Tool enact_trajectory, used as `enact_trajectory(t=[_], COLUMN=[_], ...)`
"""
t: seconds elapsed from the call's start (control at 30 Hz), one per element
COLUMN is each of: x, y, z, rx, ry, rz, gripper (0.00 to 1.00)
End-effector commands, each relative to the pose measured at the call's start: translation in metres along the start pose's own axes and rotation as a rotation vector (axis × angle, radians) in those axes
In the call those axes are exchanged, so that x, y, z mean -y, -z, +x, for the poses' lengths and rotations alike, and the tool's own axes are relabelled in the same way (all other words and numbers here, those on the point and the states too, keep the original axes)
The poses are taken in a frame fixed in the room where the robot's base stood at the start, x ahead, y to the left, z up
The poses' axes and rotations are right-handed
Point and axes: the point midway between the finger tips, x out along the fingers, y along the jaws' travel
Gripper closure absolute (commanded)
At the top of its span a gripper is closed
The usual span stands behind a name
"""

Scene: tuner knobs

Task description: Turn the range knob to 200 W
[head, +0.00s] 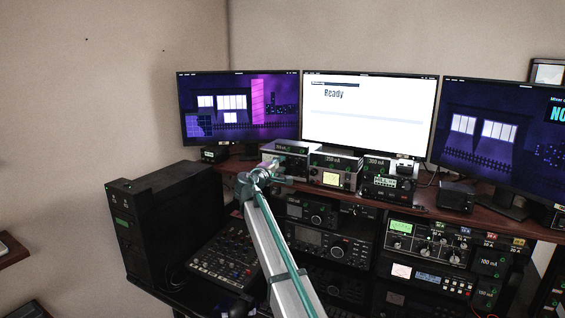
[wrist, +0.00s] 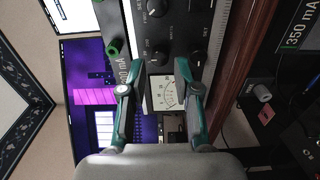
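The tuner (wrist: 175,45) fills the top middle of the wrist view, turned sideways. Its face carries a lit white meter (wrist: 163,92) and several black knobs. One knob (wrist: 155,53) sits between my fingertips in the picture, and another (wrist: 198,60) is beside the right finger. The small lettering is too blurred to tell which is the range knob or where it points. My gripper (wrist: 157,62) is open, with a clear gap between its fingers; I cannot tell whether they touch the panel.
More boxed instruments (head: 333,172) stand right of my gripper. Three monitors (head: 370,115) are behind. Racked radios (head: 325,243) lie below the wooden shelf, with a mixer (head: 228,255) and a black tower (head: 165,220) at left. A "350 mA" box (wrist: 300,30) is at right in the wrist view.

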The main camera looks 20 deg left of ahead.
Motion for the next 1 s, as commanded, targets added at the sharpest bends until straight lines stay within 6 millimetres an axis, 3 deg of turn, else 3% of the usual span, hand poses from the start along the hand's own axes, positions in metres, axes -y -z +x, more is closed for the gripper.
enact_trajectory(t=[0.2, 0.47, 0.7, 1.0], x=[-0.001, 0.0, 0.0, 0.002], y=[0.001, 0.0, 0.0, 0.001], z=[0.022, 0.024, 0.023, 0.023], rx=[0.0, -0.001, -0.001, -0.001], ry=[0.0, 0.0, 0.0, 0.0], rz=[0.0, 0.0, 0.0, 0.02], gripper=[0.69, 0.69, 1.0, 1.0])
